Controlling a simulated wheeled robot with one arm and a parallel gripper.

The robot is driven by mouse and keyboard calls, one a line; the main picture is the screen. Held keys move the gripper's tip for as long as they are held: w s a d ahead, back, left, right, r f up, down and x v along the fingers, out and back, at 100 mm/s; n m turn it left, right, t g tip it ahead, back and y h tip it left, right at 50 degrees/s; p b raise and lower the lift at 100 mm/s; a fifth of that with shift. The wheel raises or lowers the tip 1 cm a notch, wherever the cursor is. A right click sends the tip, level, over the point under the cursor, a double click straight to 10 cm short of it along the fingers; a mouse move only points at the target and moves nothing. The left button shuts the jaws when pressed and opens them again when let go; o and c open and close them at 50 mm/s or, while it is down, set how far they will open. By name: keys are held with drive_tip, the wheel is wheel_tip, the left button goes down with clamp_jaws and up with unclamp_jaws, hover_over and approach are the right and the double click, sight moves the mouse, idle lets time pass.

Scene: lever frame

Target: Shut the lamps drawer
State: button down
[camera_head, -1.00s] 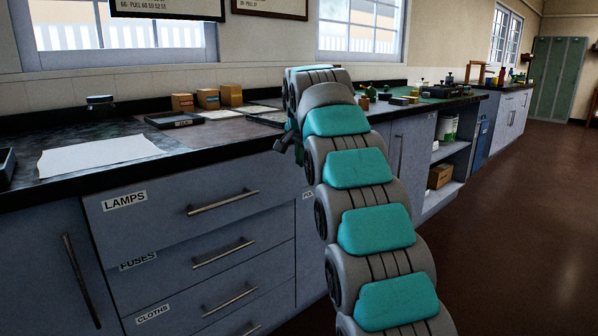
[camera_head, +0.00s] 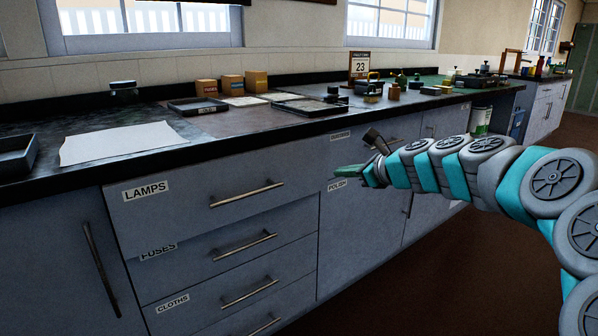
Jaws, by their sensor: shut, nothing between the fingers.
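The lamps drawer (camera_head: 175,218) is the top grey drawer at the left of the middle, with a white LAMPS label (camera_head: 146,190) and a metal bar handle (camera_head: 247,194). Its front stands out a little from the fuses drawer (camera_head: 205,258) below and covers the top of the FUSES label, so it is partly open. My gripper (camera_head: 338,183) is shut and empty. It points left, to the right of the lamps drawer in the picture, in front of the cupboard with the POLISH label. It appears apart from the drawer.
The dark worktop edge (camera_head: 250,142) runs above the drawers. White paper (camera_head: 122,143), trays and small boxes (camera_head: 231,85) lie on it. The cloths drawer (camera_head: 215,292) is lower down. The brown floor (camera_head: 440,290) is clear at the lower right.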

sight(292, 172)
drive_tip(key=w+a+f+m, duration=0.1)
drive_tip(key=w+a, duration=0.1)
drive_tip(key=a, duration=0.1)
drive_tip(key=w+a+f+m, duration=0.1)
drive_tip(key=w+a, duration=0.2)
drive_tip(key=w+a+f+m, duration=0.1)
drive_tip(key=w+a+f, duration=0.1)
drive_tip(key=w+a, duration=0.1)
drive_tip(key=shift+w+a+m+t+y, duration=0.1)
drive_tip(key=shift+a+m+t+y, duration=0.2)
drive_tip(key=shift+a+t+y, duration=0.15)
drive_tip(key=shift+w+a, duration=0.25)
drive_tip(key=shift+w, duration=0.1)
